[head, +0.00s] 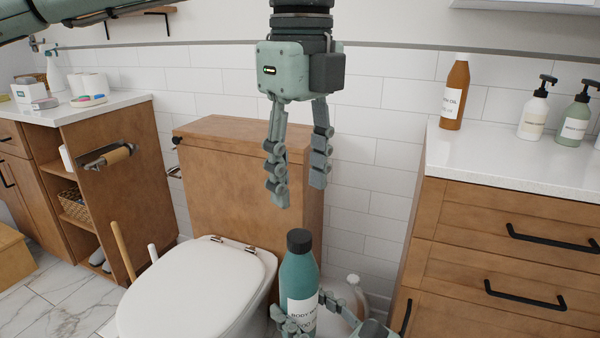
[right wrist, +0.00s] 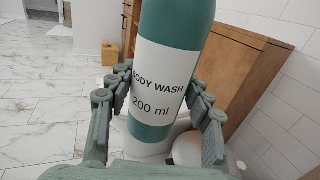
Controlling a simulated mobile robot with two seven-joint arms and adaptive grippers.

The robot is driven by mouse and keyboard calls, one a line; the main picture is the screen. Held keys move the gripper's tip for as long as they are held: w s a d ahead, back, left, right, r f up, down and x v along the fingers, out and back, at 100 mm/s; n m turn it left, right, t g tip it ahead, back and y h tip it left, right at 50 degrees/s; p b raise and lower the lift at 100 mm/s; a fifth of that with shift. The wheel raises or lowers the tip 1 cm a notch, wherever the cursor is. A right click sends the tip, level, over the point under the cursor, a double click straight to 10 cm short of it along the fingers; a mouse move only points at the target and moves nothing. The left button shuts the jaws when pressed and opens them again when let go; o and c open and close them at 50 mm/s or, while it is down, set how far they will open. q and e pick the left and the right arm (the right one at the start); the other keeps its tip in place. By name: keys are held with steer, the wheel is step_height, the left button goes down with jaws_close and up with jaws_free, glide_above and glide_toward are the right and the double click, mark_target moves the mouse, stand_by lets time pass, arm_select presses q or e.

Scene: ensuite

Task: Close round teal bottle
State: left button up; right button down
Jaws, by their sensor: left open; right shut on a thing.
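The round teal bottle (head: 299,277) stands upright in the head view, low and right of the toilet. It has a white body wash label and a black cap (head: 299,241) sitting on its neck. My right gripper (head: 305,320) is shut on the bottle's lower body; the right wrist view shows its fingers on both sides of the bottle (right wrist: 170,60). The cap is outside the right wrist view. My left gripper (head: 302,198) is open and empty, pointing down above the cap with a gap between them. I cannot tell whether the cap is screwed tight.
A white toilet (head: 195,290) with a wooden cistern box (head: 230,150) is left of the bottle. A wooden cabinet with a white counter (head: 520,165) is at right, bearing an amber bottle (head: 455,92) and pump bottles (head: 575,118). Another cabinet (head: 115,185) is at left.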

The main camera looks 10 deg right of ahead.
mark_target(299, 235)
stand_by(0.3)
arm_select(q)
steer(key=shift+f, duration=4.05)
